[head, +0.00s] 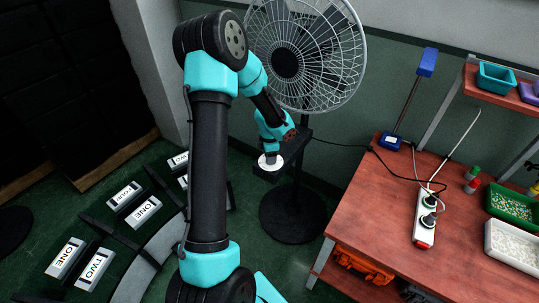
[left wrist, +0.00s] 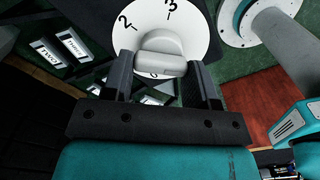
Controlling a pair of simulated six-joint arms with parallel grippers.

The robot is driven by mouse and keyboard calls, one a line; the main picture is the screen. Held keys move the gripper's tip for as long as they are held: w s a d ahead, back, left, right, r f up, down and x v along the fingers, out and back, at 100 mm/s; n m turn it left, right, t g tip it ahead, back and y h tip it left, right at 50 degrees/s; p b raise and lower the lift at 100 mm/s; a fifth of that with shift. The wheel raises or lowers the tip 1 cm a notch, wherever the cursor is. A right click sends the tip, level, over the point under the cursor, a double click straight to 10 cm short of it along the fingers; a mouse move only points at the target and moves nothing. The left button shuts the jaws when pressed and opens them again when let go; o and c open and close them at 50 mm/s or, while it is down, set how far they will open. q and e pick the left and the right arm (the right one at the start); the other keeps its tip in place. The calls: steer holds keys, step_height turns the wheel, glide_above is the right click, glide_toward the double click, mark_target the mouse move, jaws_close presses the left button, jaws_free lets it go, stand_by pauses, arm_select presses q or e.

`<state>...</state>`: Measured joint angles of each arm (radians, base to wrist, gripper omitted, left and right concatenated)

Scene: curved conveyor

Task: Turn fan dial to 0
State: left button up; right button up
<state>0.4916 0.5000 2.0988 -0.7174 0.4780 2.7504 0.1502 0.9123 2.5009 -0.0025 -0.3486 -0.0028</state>
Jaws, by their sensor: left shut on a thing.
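The black standing fan (head: 285,63) has a round wire guard and a pole. Its dial (head: 269,162), a white disc on a dark box, is partly hidden by my left gripper (head: 274,148). In the left wrist view the dial face (left wrist: 128,37) shows a 2 and a 3, with part of another mark under the knob. My left gripper (left wrist: 160,68) is shut on the grey-white knob (left wrist: 160,50), one finger on each side. I cannot tell which number the knob points at. My right gripper is not in view.
A red-brown table (head: 375,200) stands at the right with a power strip (head: 424,222), a green tray (head: 515,204) and a white tray (head: 512,246). A black cable runs from the fan's pole to the table. Labelled boxes (head: 143,211) lie on the left.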

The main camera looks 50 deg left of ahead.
arm_select(q)
steer(key=o, duration=0.9)
steer(key=shift+o, duration=0.2)
steer(key=shift+m, duration=0.3)
